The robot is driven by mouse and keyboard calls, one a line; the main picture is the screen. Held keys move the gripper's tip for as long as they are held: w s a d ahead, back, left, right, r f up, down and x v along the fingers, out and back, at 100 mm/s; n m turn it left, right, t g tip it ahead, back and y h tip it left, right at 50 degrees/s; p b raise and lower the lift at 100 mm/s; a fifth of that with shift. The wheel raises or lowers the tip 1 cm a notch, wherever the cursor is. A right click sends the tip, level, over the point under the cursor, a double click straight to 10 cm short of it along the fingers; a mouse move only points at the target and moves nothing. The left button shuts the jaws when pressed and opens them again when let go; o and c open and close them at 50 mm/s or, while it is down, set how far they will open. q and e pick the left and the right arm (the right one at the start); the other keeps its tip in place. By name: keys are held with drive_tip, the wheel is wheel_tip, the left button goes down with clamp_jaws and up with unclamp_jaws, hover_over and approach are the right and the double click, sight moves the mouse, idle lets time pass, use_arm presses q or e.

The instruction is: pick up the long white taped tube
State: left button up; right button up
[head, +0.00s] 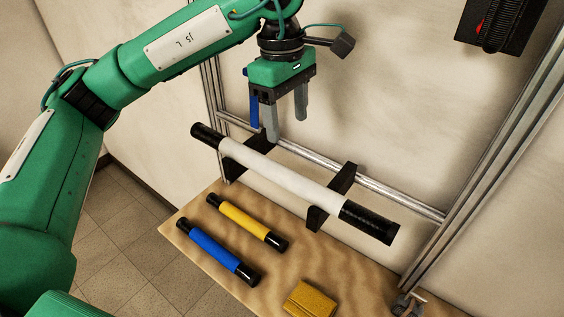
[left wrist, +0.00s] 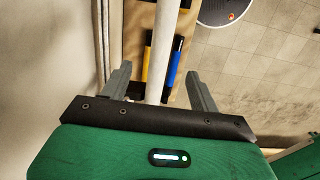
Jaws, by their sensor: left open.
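The long white taped tube (head: 284,176) has black ends and lies across two black supports above the wooden table. My left gripper (head: 284,125) is above and just behind the tube's left half, pointing down, open and empty. In the left wrist view, the white tube (left wrist: 162,55) runs between the two spread grey fingers (left wrist: 158,85); no contact is visible. My right gripper is not in view.
A yellow tube (head: 247,221) and a blue tube (head: 217,252) with black ends lie on the table (head: 185,222). A folded yellow cloth-like item (head: 310,299) lies near the front. A metal frame rail (head: 385,190) runs behind the supports, near the wall.

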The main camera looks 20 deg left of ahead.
use_arm(q)
drive_tip(key=a+y, duration=0.1)
drive_tip(key=a, duration=0.1)
drive_tip(key=p, duration=0.2)
hover_over(278, 166)
drive_tip(key=f, duration=0.7)
drive_tip(key=shift+w+f, duration=0.15)
drive_tip(key=shift+w, duration=0.05)
drive_tip(key=shift+s+f+p, duration=0.1)
drive_tip(key=shift+f+p, duration=0.35)
drive_tip(key=shift+p, duration=0.05)
drive_tip(key=f+p, duration=0.2)
drive_tip(key=f, duration=0.1)
drive_tip(key=shift+s+a+f, duration=0.1)
drive_tip(key=shift+s, duration=0.1)
drive_tip(key=shift+f, duration=0.6)
drive_tip(key=c, duration=1.2)
drive_tip(key=shift+c, duration=0.2)
drive_tip(key=shift+w+r, duration=0.1)
